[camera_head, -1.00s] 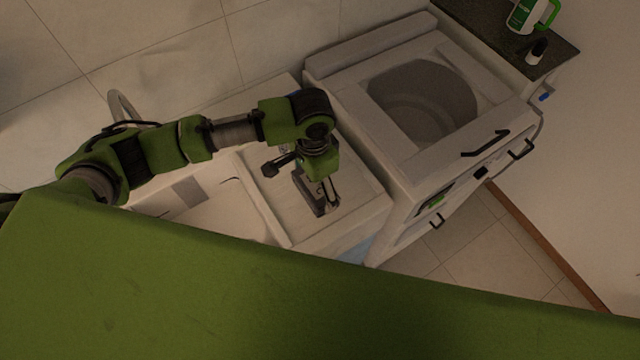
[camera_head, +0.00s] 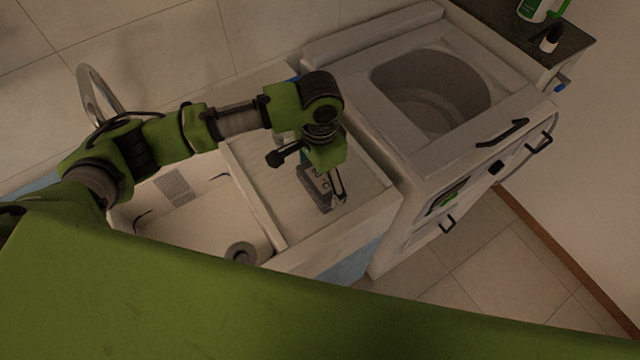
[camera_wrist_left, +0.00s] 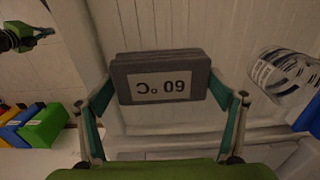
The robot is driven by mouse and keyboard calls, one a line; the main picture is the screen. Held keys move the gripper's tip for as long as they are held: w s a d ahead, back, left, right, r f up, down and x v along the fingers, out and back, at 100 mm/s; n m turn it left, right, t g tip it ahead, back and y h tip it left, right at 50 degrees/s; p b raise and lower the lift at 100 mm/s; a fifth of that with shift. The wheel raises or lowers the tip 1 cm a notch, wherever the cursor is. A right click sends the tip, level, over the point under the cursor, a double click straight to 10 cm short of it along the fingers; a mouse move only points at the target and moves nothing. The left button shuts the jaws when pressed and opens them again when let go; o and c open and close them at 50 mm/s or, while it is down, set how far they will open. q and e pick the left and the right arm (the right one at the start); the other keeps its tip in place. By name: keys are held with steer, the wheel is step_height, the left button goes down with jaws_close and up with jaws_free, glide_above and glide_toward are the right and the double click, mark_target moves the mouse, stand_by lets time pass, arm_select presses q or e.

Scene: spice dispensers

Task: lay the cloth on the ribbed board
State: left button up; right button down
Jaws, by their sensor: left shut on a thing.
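A grey folded cloth (camera_wrist_left: 160,60) with a "60 °C" label, upside down in the left wrist view, is clamped between my left gripper's fingers (camera_wrist_left: 162,88). In the head view my left gripper (camera_head: 328,192) points down with the cloth (camera_head: 317,186) in it. It is over the pale ribbed board (camera_head: 365,178) beside the sink basin. The ribs (camera_wrist_left: 195,25) show behind the cloth in the left wrist view. I cannot tell whether the cloth touches the board.
The sink basin (camera_head: 195,215) lies left of the board, and a white washing machine (camera_head: 345,105) stands right of it. The left wrist view shows a clear glass jar (camera_wrist_left: 285,72) at right and coloured bins (camera_wrist_left: 42,125) at left. Bare board surrounds the gripper.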

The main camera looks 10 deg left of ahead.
mark_target(320, 180)
stand_by(0.3)
arm_select(q)
steer(key=o, duration=1.1)
steer(key=shift+f, duration=0.15)
steer(key=shift+c, duration=0.2)
step_height(320, 180, up, 12)
steer(key=b, duration=0.1)
steer(key=shift+r+b, duration=0.2)
steer(key=shift+b, duration=0.2)
steer(key=shift+s+f, duration=0.1)
steer(key=shift+s, duration=0.05)
